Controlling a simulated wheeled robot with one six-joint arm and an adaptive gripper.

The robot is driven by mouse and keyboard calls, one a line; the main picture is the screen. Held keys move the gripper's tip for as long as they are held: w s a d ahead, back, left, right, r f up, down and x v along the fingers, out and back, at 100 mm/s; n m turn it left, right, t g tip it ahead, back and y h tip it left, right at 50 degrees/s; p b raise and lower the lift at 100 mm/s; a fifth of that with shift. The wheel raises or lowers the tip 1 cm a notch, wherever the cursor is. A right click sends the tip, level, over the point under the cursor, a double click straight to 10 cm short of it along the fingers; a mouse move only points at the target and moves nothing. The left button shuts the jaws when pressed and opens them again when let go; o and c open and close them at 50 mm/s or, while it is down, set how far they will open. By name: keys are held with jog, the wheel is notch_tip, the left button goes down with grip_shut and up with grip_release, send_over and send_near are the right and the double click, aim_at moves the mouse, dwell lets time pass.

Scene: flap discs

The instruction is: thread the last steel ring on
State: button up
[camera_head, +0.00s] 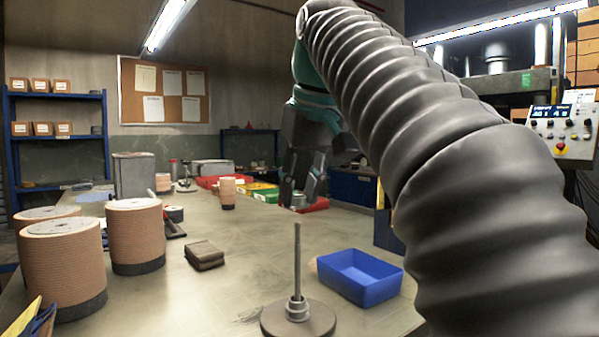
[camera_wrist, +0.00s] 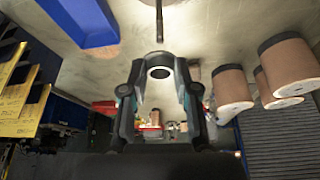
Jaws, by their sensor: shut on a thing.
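My gripper (camera_wrist: 160,68) is shut on a grey steel ring (camera_wrist: 160,57); its bore shows as a pale ellipse between the fingertips. In the head view my gripper (camera_head: 303,188) hangs over the far part of the bench, and the ring is too small to make out clearly. A thin upright post (camera_head: 297,255) stands on a round grey base (camera_head: 270,320) at the near middle of the bench. A short collar sits around the foot of the post. The post (camera_wrist: 159,22) also shows at the top of the wrist view, apart from the ring.
A blue bin (camera_head: 385,290) stands right of the post. Large brown cylindrical stacks (camera_head: 136,232) stand at the left. A small dark stack of pads (camera_head: 205,256) lies between. Red and green trays (camera_head: 265,191) are at the back. The bench around the post is mostly clear.

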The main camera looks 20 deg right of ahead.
aim_at(299, 286)
jog(key=shift+f, duration=0.45)
jog(key=shift+s, duration=0.2)
jog(key=shift+f+b, duration=1)
jog(key=shift+f, duration=0.55)
dwell(1.0)
jog(key=shift+f+b, duration=4.1)
jog(key=shift+f, duration=1.25)
jog(key=o, duration=0.8)
jog(key=shift+o, duration=0.2)
jog(key=shift+r, duration=0.1)
jog(key=v, duration=0.7)
jog(key=shift+r, duration=0.25)
